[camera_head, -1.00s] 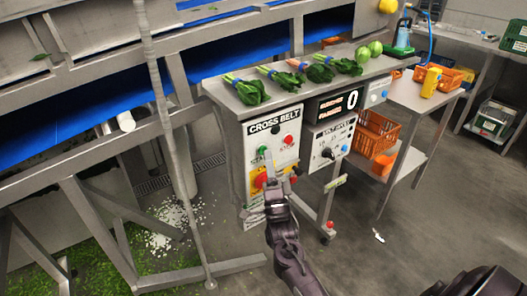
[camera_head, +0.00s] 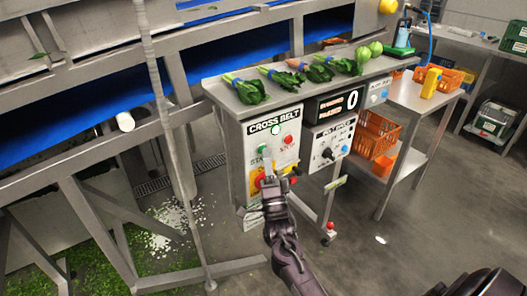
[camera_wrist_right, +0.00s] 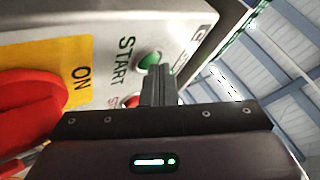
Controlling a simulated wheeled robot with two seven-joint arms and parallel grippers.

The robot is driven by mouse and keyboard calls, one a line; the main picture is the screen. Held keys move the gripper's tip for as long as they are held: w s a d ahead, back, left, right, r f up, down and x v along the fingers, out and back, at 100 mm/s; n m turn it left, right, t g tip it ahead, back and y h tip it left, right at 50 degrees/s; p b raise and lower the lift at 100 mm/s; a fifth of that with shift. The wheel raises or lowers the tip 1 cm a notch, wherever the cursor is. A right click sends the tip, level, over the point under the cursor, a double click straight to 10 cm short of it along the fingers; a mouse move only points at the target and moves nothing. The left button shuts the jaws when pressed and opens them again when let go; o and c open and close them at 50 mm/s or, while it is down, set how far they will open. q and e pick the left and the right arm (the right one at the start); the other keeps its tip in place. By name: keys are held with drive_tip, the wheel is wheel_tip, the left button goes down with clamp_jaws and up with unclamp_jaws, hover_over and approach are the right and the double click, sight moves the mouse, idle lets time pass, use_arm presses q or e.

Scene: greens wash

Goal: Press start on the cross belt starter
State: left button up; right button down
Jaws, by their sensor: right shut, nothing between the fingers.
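The cross belt starter (camera_head: 253,187) is a pale panel labelled CROSS BELT on the front of a metal stand. Its green START button (camera_head: 262,149) is at the upper left, with the red STOP button (camera_head: 289,139) to the right. A round lamp (camera_head: 276,130) sits above them. My right gripper (camera_head: 267,168) is shut and empty, in front of the panel just below START. In the right wrist view its fingertips (camera_wrist_right: 160,72) overlap the edge of the green button (camera_wrist_right: 150,59); I cannot tell if they touch. My left gripper is out of view.
A red rotary switch on a yellow plate (camera_wrist_right: 75,70) marked ON is close to the gripper. A speed panel (camera_head: 331,143) with a dark knob is to the right. Bunched greens (camera_head: 250,92) lie on the shelf above. Orange crates (camera_head: 376,135) stand farther right.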

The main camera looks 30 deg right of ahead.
drive_tip(key=shift+s+y, duration=0.1)
drive_tip(key=shift+y, duration=0.2)
drive_tip(key=shift+s+p, duration=0.4)
drive_tip(key=shift+s, duration=0.35)
drive_tip(key=s, duration=0.1)
drive_tip(key=s+p, duration=0.1)
drive_tip(key=s, duration=0.1)
drive_tip(key=s+p, duration=0.1)
drive_tip(key=s, duration=0.1)
drive_tip(key=shift+d, duration=0.25)
idle(0.4)
